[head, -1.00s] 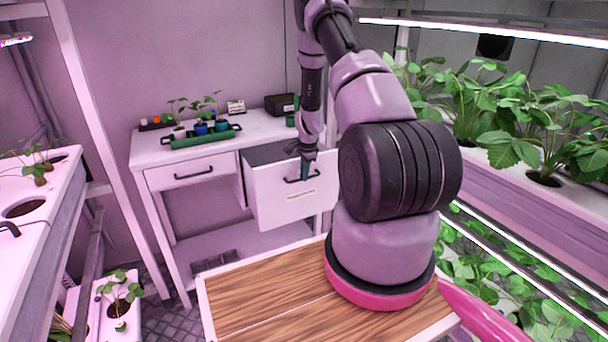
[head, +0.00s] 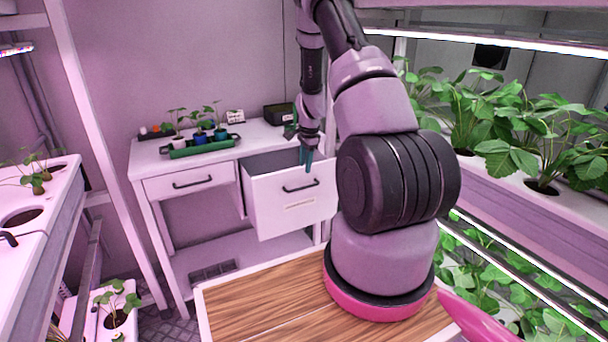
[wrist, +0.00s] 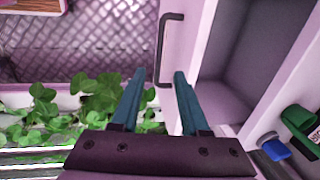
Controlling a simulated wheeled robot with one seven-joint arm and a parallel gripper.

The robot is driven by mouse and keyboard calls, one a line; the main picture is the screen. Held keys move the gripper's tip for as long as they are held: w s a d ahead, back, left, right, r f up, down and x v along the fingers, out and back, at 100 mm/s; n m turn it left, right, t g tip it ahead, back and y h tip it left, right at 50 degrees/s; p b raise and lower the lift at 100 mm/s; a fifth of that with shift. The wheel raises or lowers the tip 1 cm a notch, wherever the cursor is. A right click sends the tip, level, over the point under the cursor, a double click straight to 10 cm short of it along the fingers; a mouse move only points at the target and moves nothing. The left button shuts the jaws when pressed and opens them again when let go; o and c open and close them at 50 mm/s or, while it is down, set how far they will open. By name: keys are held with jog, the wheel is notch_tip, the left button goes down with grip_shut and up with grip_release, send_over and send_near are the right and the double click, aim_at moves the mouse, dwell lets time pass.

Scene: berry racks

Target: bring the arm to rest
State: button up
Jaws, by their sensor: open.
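My gripper (head: 308,160) is above the front edge of the open drawer (head: 296,205) in the head view, fingers pointing down. Its two teal fingers are apart with nothing between them, and they also show in the wrist view (wrist: 157,92). The black drawer handle (wrist: 164,50) lies just beyond the fingertips in the wrist view, and the fingers are off it. In the head view the handle (head: 300,186) is below the fingertips.
The white desk (head: 255,138) holds a green tray (head: 205,147) of potted seedlings and a black box (head: 279,113). Plant racks stand at right (head: 545,188) and left (head: 45,215). My wooden-topped base is in front. The drawer sticks out from the desk.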

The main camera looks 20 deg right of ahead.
jog(key=shift+s+r, duration=0.15)
jog(key=shift+r, duration=0.55)
jog(key=s+a+r+n+t+y, duration=0.1)
jog(key=s+a+r+n, duration=0.3)
jog(key=r, duration=1)
jog(key=s+a+r+n+t, duration=0.2)
jog(key=s+a+r, duration=0.4)
jog(key=r, duration=0.8)
jog(key=s+a+r+n, duration=0.2)
jog(key=s+r, duration=0.1)
jog(key=s, duration=0.4)
jog(key=s+a+r+n+t, duration=0.1)
jog(key=s+a+r+n, duration=0.2)
jog(key=s, duration=0.4)
jog(key=s+a+r+n+t, duration=0.1)
jog(key=s+a+r+n, duration=0.1)
jog(key=s+r, duration=0.3)
jog(key=s+a, duration=0.1)
jog(key=s, duration=0.2)
jog(key=shift+r+n+y, duration=0.15)
jog(key=shift+n+y, duration=0.15)
jog(key=shift+y, duration=0.1)
